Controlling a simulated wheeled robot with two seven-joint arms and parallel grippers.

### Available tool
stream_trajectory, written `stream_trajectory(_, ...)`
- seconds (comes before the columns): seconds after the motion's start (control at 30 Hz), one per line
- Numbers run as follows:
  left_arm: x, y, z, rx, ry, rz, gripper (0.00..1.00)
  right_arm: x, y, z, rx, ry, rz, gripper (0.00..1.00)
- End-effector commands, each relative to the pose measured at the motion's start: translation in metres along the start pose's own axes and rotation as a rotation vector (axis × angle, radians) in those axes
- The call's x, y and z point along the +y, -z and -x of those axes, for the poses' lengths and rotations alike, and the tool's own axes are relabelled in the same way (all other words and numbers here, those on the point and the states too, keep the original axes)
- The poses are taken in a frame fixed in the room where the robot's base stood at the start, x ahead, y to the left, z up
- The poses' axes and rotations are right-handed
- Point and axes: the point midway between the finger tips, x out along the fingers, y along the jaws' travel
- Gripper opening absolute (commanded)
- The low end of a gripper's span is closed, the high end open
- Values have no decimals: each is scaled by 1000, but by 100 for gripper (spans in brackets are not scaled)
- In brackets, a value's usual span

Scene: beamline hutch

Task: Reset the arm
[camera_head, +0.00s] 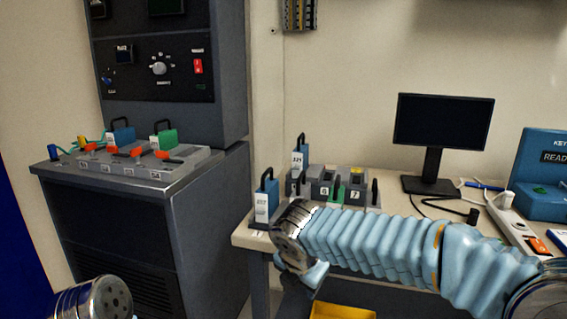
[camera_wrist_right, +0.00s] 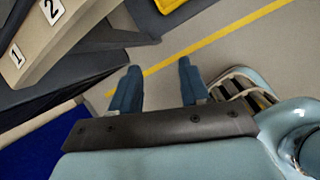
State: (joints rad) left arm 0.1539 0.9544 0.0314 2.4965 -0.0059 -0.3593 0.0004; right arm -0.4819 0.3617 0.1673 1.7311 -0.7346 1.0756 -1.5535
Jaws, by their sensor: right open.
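My right arm reaches in from the right in the head view, in front of the table, with its forearm bent down at the wrist. My right gripper (camera_head: 312,276) hangs beside the table's front edge, partly hidden by the wrist. In the right wrist view, the two blue fingers of the right gripper (camera_wrist_right: 160,82) stand apart with nothing between them but floor and a yellow line. Of my left arm, only a rounded metal joint shows at the bottom left of the head view; its gripper is outside the picture.
A yellow bin (camera_head: 342,312) is below. A dark cabinet (camera_head: 215,215) with a switch panel (camera_head: 150,172) stands left.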

Motion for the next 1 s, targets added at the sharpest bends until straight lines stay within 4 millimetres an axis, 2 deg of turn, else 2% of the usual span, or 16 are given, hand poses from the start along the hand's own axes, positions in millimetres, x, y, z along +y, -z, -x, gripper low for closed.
stream_trajectory(0.03,0,0,0,0,0,0,0,-9,16,-41,77,23,-104,46)
stream_trajectory(0.1,0,0,0,0,0,0,0,-23,44,-95,196,47,-311,46)
stream_trajectory(0.17,0,0,0,0,0,0,0,-40,71,-139,296,85,-522,46)
stream_trajectory(0.2,0,0,0,0,0,0,0,-54,90,-166,359,119,-682,46)
stream_trajectory(0.27,0,0,0,0,0,0,0,-79,120,-203,444,190,-951,46)
stream_trajectory(0.3,0,0,0,0,0,0,0,-97,139,-225,489,245,-1150,46)
stream_trajectory(0.4,0,0,0,0,0,0,0,-146,185,-266,542,404,-1661,46)
stream_trajectory(0.5,0,0,0,0,0,0,0,-191,218,-288,508,547,-2109,46)
stream_trajectory(0.63,0,0,0,0,0,0,0,-230,242,-299,414,651,-2476,46)
stream_trajectory(0.77,0,0,0,0,0,0,0,-244,248,-301,367,678,-2609,46)
stream_trajectory(1.0,0,0,0,0,0,0,0,-244,248,-301,366,676,-2617,46)
